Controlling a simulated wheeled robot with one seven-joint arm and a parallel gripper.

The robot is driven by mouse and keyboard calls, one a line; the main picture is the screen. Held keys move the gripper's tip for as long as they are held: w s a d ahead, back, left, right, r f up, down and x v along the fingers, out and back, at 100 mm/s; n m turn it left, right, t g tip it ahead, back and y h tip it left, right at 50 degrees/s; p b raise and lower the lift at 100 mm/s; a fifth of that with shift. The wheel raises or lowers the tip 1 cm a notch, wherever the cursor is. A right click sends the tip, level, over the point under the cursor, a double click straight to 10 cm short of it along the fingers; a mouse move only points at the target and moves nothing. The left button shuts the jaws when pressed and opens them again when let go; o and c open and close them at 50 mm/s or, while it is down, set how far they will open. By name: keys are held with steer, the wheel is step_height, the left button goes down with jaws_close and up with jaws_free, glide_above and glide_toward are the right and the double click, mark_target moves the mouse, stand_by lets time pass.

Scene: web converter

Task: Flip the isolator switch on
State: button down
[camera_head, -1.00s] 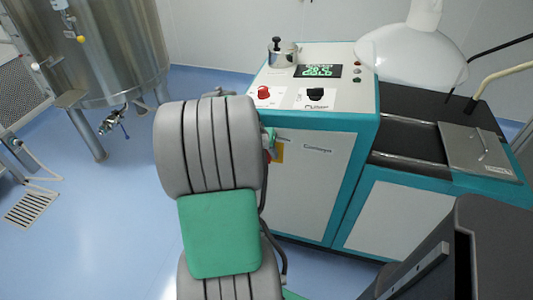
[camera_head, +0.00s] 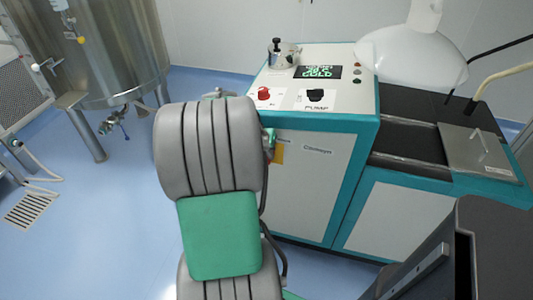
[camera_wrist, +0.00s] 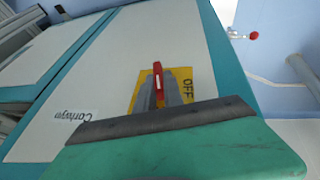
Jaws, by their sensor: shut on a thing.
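The isolator switch has a yellow plate with the word OFF and a red handle (camera_wrist: 157,72). In the wrist view, the handle stands between the two grey fingers of my gripper (camera_wrist: 159,92), which is shut on it. The dark edge of my gripper's body hides the lower part of the plate. In the head view, the yellow plate (camera_head: 278,154) shows as a small patch on the machine's white front panel, just right of my arm. My arm hides the handle and most of my gripper there.
The white and teal machine (camera_head: 310,190) has a red knob (camera_head: 264,93), a black knob (camera_head: 315,95) and a lit green display (camera_head: 318,72) on top. A steel tank (camera_head: 110,50) stands at the back left. Blue floor is clear left of my arm.

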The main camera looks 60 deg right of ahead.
steer(key=shift+s+f+t+b, duration=0.15)
steer(key=shift+s+t+b, duration=0.1)
steer(key=shift+t+b, duration=0.7)
steer(key=shift+t, duration=0.25)
steer(key=shift+w, duration=0.1)
steer(key=c, duration=1.5)
jaws_free()
steer(key=shift+o, duration=0.2)
steer(key=shift+r, duration=0.2)
steer(key=p+v, duration=0.1)
steer(key=v, duration=0.6)
steer(key=shift+r, duration=0.35)
